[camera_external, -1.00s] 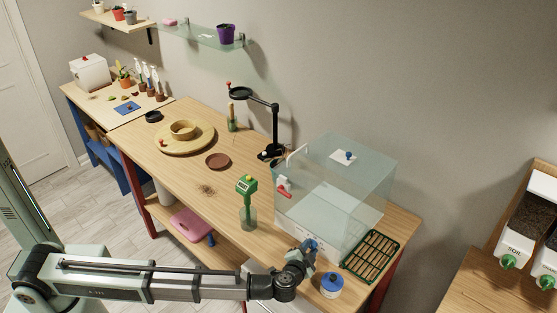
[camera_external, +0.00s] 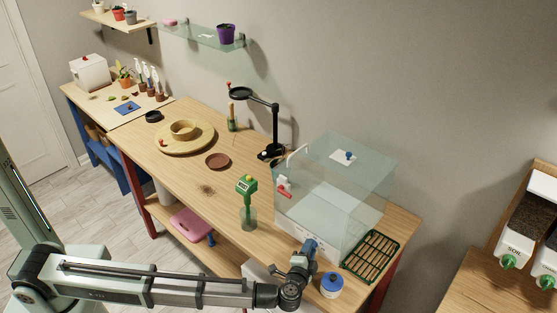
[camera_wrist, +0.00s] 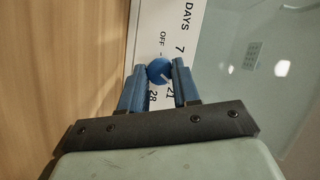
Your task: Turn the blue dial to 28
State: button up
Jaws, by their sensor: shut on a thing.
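The blue dial (camera_wrist: 158,71) sits on the white front panel (camera_wrist: 150,33) of the clear case. Its panel reads DAYS, 7, 21, 28 and OFF in the wrist view. My gripper (camera_wrist: 158,74) is shut on the dial, with one blue finger on each side. A pale pointer mark shows on the dial's lower right side, towards the 21, but it is small and its exact setting is hard to read. In the external view my gripper (camera_external: 311,244) is at the case's front base and hides the dial.
The clear case (camera_external: 345,190) stands on the wooden table beside a green wire rack (camera_external: 369,256). A green-handled tool (camera_external: 246,186) in a clear vessel stands to the left.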

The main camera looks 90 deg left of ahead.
jog(key=o, duration=1)
jog(key=shift+o, duration=0.2)
jog(key=v, duration=1.4)
jog(key=shift+w+a, duration=0.1)
